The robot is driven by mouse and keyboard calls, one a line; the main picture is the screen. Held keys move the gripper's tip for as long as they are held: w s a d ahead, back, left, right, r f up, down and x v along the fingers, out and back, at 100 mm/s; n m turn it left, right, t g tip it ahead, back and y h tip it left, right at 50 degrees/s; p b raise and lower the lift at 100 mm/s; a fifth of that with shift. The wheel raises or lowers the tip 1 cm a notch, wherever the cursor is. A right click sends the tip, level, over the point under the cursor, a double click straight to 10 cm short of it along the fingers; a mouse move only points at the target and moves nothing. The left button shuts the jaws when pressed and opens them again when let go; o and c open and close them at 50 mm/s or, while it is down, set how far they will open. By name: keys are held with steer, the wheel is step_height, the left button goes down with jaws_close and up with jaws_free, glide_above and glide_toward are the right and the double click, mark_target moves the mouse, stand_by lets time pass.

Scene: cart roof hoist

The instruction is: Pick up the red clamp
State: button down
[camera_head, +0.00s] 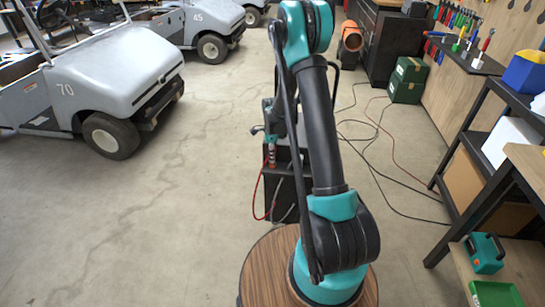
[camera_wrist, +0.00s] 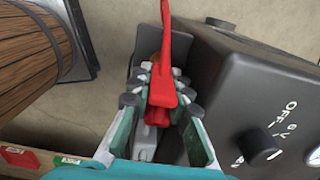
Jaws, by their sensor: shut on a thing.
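The red clamp (camera_wrist: 161,96) is between the two fingers of my gripper (camera_wrist: 159,82) in the wrist view. My gripper is shut on it, and the fingers touch it on both sides. A red part rises from the clamp toward the top of that view. A red cable (camera_head: 255,196) hangs at the box's left side. In the wrist view the black box (camera_wrist: 262,92), with a dial and white lettering, stands close to the right finger.
Grey carts (camera_head: 105,70) stand on the left. Black and red cables (camera_head: 375,165) lie on the floor to the right. A workbench (camera_head: 500,195) with shelves stands at the right, and a green box (camera_head: 408,80) at the back. Floor on the left is clear.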

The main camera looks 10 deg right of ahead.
steer(key=shift+r, duration=0.1)
step_height(320, 180, up, 20)
stand_by(0.5)
steer(key=shift+f, duration=0.2)
